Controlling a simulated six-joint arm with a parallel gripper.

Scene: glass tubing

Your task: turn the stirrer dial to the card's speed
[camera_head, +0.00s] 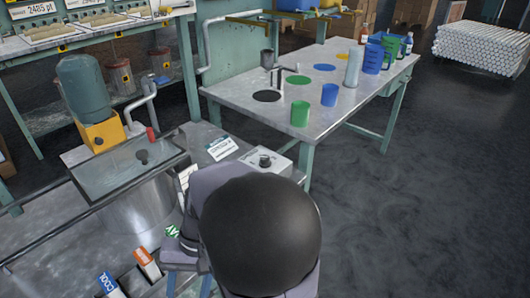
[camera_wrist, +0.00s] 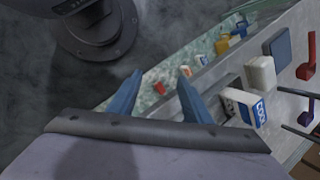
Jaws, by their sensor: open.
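The likely stirrer dial is a dark knob (camera_head: 264,160) on a pale box (camera_head: 281,163) at the bench's right end, in the head view. A white card with a dark header (camera_head: 222,148) lies just left of it; its writing is too small to read. A second pale card (camera_head: 187,175) is partly hidden by my arm. My gripper (camera_wrist: 161,73) is open and empty in the wrist view, its two blue fingers apart. It is away from the dial, which is not seen in the wrist view. My arm hides most of the gripper in the head view.
A blue block marked COOL (camera_head: 110,286) and an orange-marked block (camera_head: 148,264) stand at lower left; the COOL block (camera_wrist: 245,106) is right of my fingers in the wrist view. A table with cups (camera_head: 300,112) stands behind.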

